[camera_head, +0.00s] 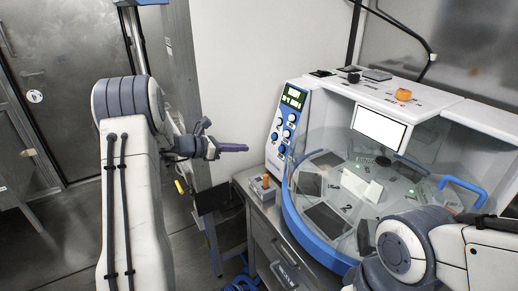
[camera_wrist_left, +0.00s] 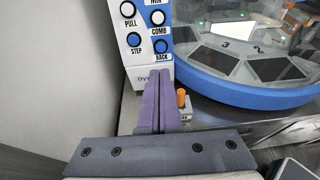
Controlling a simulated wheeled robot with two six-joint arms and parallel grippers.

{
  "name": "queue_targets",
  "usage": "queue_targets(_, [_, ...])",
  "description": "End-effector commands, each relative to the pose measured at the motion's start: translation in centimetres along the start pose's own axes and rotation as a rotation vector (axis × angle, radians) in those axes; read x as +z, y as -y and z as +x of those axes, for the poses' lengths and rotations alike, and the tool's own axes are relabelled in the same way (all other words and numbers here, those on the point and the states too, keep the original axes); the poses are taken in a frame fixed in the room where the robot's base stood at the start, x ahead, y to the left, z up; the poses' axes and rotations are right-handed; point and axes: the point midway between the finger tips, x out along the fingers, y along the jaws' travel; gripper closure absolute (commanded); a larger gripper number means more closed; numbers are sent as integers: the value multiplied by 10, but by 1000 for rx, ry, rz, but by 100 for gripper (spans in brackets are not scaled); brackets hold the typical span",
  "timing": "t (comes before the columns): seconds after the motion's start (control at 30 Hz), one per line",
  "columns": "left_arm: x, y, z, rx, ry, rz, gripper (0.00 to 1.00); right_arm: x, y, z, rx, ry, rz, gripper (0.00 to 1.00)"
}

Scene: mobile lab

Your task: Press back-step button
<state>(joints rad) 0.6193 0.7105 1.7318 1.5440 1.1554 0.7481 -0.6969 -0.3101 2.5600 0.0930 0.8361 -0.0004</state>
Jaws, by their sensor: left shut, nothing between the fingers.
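The white and blue machine's control panel (camera_head: 288,118) has a small green display and several round buttons. In the left wrist view, blue buttons with printed labels show, among them the button by STEP (camera_wrist_left: 134,40) and the button by BACK (camera_wrist_left: 161,46). My left gripper (camera_head: 246,148) is shut and empty, pointing right toward the panel with a gap between. In the left wrist view, its purple fingers (camera_wrist_left: 160,76) lie together, their tips just below the BACK label in the picture. Touching cannot be seen. My right arm shows at lower right; its gripper is out of view.
A small box with an orange knob (camera_head: 265,182) stands on the metal cabinet (camera_head: 252,208) below the panel; it also shows beside the fingers in the left wrist view (camera_wrist_left: 181,98). The machine's round blue rim (camera_head: 300,228) bulges out to the right. A wall stands behind.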

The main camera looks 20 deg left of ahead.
Motion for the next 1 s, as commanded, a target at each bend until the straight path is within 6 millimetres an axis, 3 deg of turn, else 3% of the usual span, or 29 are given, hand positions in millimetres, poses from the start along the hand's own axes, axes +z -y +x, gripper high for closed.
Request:
queue_targets(0.6, [1, 1, 115, -3, -1, 0, 100, -1, 2, -24, 0, 0, 0, 50])
queue_targets(0.8, [0, 0, 131, -1, -1, 0, 100, -1, 2, -27, 0, 0, 0, 50])
queue_targets(1.0, [0, 0, 134, 0, 0, 0, 100, -1, 2, -27, 0, 0, 0, 50])
